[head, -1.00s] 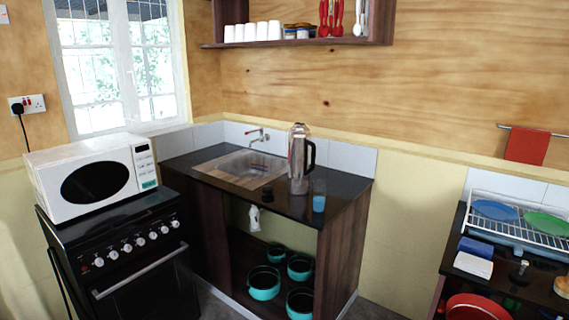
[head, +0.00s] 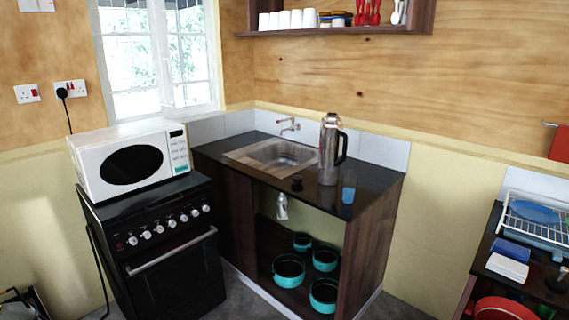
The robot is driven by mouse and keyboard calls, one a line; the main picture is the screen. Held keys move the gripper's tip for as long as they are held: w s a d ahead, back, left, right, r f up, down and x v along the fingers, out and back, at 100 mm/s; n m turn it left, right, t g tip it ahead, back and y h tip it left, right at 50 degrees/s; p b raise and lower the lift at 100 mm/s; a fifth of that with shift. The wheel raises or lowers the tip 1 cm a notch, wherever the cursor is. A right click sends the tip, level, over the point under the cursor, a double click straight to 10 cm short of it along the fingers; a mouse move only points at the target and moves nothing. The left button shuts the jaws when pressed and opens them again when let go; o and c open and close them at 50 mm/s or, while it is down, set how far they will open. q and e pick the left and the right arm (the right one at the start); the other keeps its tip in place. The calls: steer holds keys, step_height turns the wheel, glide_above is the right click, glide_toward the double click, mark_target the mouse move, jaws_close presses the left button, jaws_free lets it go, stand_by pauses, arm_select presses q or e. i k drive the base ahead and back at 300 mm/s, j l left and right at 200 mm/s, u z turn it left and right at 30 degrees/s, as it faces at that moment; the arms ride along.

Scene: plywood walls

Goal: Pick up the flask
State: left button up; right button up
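The flask (head: 328,150) is a tall, shiny metal vessel with a dark handle on its right side. It stands upright on the black counter (head: 375,178), just right of the sink (head: 283,155). A blue cup (head: 348,190) stands in front of it to the right. Neither of my grippers shows in the head view, so their state is hidden.
A white microwave (head: 130,160) sits on a black stove (head: 170,245) left of the counter. Teal pots (head: 289,270) stand on the shelf below. A dish rack (head: 540,222) is at the right. Grey floor (head: 225,300) shows between stove and counter.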

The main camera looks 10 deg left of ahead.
mark_target(332, 134)
steer(key=i+j+z, duration=0.3)
steer(key=i, duration=0.4)
steer(key=i+j+z, duration=0.25)
steer(key=i+j, duration=0.35)
